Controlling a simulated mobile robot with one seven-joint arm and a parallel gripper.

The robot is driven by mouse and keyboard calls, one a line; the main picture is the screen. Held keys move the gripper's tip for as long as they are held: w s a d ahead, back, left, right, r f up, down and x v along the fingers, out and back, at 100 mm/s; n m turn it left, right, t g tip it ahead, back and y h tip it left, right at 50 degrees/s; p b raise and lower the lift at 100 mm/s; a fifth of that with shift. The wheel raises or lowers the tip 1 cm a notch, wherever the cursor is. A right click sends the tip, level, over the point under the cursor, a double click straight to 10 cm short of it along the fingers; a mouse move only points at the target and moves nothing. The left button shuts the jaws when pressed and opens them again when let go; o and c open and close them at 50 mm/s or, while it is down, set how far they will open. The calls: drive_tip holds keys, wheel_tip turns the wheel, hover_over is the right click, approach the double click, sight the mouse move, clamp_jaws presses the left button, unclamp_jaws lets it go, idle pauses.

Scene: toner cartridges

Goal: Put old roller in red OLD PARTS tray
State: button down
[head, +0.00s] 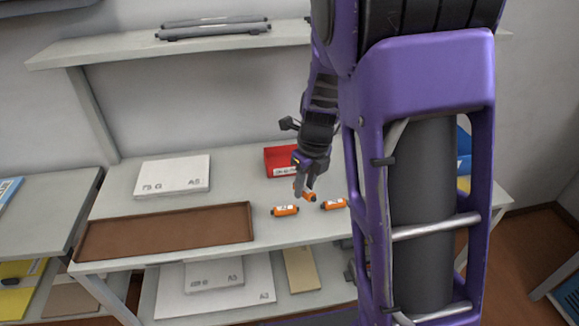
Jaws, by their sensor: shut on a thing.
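My gripper (304,188) hangs above the middle of the table, pointing down. It is shut on a small orange roller (310,197), which is partly hidden by the fingers. Its height above the table is hard to tell. The red tray (278,165) stands just behind and left of my gripper, with a white label on its front; my gripper and arm hide its right part. Two more orange rollers with dark ends lie on the table, one at the front left (285,210) and one to the right (334,203). I cannot read which is old.
A brown tray (100,242) lies at the table's front left, with a white paper pack (173,175) behind it. A wall shelf (110,55) holds grey bars (213,30). A blue bin (464,145) shows behind my arm, which hides the table's right side.

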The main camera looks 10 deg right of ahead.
drive_tip(key=m, duration=0.5)
drive_tip(key=shift+w+d+m+h, duration=0.1)
drive_tip(key=shift+w+m+h, duration=0.1)
drive_tip(key=shift+m+h, duration=0.15)
drive_tip(key=w, duration=0.6)
drive_tip(key=w+f+b, duration=0.1)
drive_tip(key=w, duration=1.2)
drive_tip(key=shift+w+f+b, duration=0.2)
drive_tip(key=shift+f+b, duration=0.1)
drive_tip(key=shift+w+f+b, duration=0.15)
drive_tip(key=shift+f+b, duration=0.1)
drive_tip(key=shift+f, duration=1.1)
drive_tip(key=shift+w+f+b, duration=0.1)
drive_tip(key=shift+f+b, duration=0.15)
drive_tip(key=shift+f, duration=1.1)
drive_tip(key=shift+f, duration=0.1)
drive_tip(key=c, duration=0.6)
unclamp_jaws()
drive_tip(key=r, duration=0.5)
drive_tip(key=s+r+p, duration=0.1)
drive_tip(key=r, duration=0.1)
drive_tip(key=shift+s+r, duration=0.1)
drive_tip(key=shift+r, duration=0.25)
